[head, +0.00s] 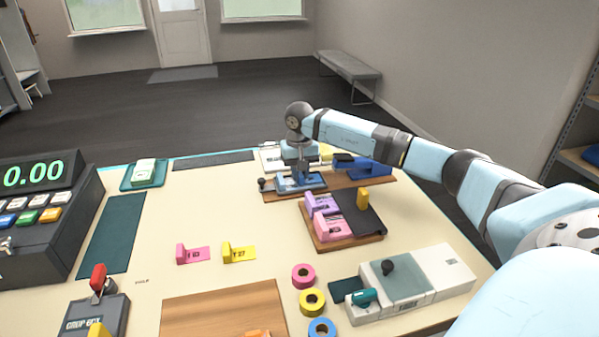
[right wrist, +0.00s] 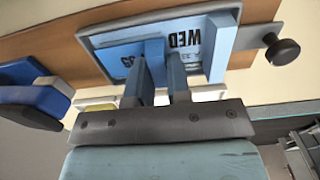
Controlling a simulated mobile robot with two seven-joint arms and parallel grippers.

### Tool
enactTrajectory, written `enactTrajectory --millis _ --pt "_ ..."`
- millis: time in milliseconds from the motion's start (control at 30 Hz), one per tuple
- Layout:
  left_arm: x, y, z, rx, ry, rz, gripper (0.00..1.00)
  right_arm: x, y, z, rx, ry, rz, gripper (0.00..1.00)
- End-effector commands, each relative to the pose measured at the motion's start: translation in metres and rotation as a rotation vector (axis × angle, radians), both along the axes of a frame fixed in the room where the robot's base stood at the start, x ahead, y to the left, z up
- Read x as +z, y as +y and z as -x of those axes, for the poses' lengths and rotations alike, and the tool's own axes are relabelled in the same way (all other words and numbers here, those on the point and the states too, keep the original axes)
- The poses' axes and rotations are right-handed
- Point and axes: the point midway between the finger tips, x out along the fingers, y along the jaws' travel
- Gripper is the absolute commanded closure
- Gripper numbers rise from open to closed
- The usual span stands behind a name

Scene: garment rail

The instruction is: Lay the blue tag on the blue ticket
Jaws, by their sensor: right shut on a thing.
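My right gripper (head: 299,177) points down over a small blue-topped holder (head: 316,182) at the back of the table. In the right wrist view the gripper (right wrist: 158,80) is shut on the upright block of the blue tag (right wrist: 155,58). The light-blue ticket (right wrist: 125,30), with black lettering reading "WED", lies in a grey-rimmed holder with a black knob. The tag is over the ticket; whether it touches is unclear. A separate light-blue upright piece (right wrist: 223,45) stands beside it. My left gripper is not in view.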

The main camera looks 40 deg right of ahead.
Motion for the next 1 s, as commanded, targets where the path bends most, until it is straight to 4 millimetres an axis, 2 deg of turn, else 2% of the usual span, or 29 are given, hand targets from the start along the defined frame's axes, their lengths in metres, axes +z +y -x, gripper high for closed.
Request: enactTrajectory --millis 267,300,400,600,700,733,1000 --pt "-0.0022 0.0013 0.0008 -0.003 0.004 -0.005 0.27 -0.0002 0.0 0.0001 0.0 0.0 0.0 1.0" --pt "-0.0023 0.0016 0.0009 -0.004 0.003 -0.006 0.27 -0.0002 0.0 0.0001 0.0 0.0 0.0 0.76" --pt "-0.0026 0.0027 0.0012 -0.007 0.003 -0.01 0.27 -0.0003 0.0 0.0001 0.0 0.001 0.0 0.53" --pt "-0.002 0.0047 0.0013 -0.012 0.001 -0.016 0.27 -0.0003 0.0002 0.0001 0.0 0.001 0.0 0.53" --pt "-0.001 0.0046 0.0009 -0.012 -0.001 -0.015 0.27 -0.0004 0.0002 0.0001 0.0 0.001 0.0 0.3" --pt "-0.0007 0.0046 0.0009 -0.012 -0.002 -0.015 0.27 -0.0004 0.0002 0.0001 0.0 0.001 0.0 0.27" --pt "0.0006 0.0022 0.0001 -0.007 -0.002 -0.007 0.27 -0.0004 0.0002 0.0001 0.0 0.001 0.0 0.27"
